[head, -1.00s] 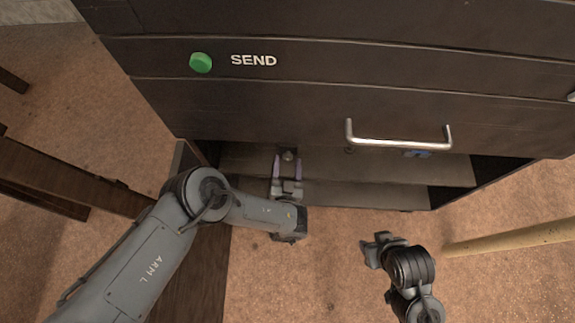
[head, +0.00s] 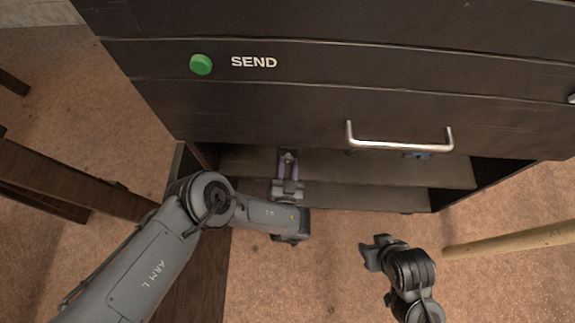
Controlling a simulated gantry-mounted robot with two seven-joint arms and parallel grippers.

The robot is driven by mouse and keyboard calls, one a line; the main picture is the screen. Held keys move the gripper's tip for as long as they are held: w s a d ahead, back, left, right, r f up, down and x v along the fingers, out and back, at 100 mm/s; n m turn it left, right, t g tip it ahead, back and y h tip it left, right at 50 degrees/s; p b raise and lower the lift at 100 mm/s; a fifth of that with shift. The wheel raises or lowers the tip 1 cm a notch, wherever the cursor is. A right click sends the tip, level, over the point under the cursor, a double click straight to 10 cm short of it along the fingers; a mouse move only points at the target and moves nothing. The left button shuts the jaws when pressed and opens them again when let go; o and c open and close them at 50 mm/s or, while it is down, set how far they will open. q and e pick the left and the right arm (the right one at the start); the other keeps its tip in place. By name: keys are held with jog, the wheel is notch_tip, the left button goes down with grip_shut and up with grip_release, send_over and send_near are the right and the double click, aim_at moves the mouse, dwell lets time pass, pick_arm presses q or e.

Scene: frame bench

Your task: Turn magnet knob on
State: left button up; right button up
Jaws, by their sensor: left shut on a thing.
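A small grey knob (head: 288,155) sits on the panel inside the open lower part of the dark cabinet (head: 300,100). My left gripper (head: 288,163) reaches into that opening from below, with its two fingers shut on the knob, one on each side. The fingers partly cover the knob, and I cannot read its setting. My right gripper (head: 374,253) hangs over the floor at the lower right, away from the cabinet. Its fingers are too small and turned to show whether they are open.
A silver bar handle (head: 400,142) juts out above the opening, right of my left gripper. A green button (head: 201,65) beside the word SEND is on the upper front. A blue item (head: 416,155) shows under the handle. A pale wooden pole (head: 510,239) is at right.

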pick_arm(q)
jog(key=shift+m, duration=0.3)
jog(key=o, duration=1)
jog(key=shift+o, duration=0.2)
jog(key=shift+s+r+p, duration=0.1)
jog(key=shift+s+p, duration=0.5)
jog(key=shift+s, duration=0.05)
jog(key=s+p, duration=0.5)
jog(key=s, duration=0.4)
jog(key=shift+s+a, duration=0.3)
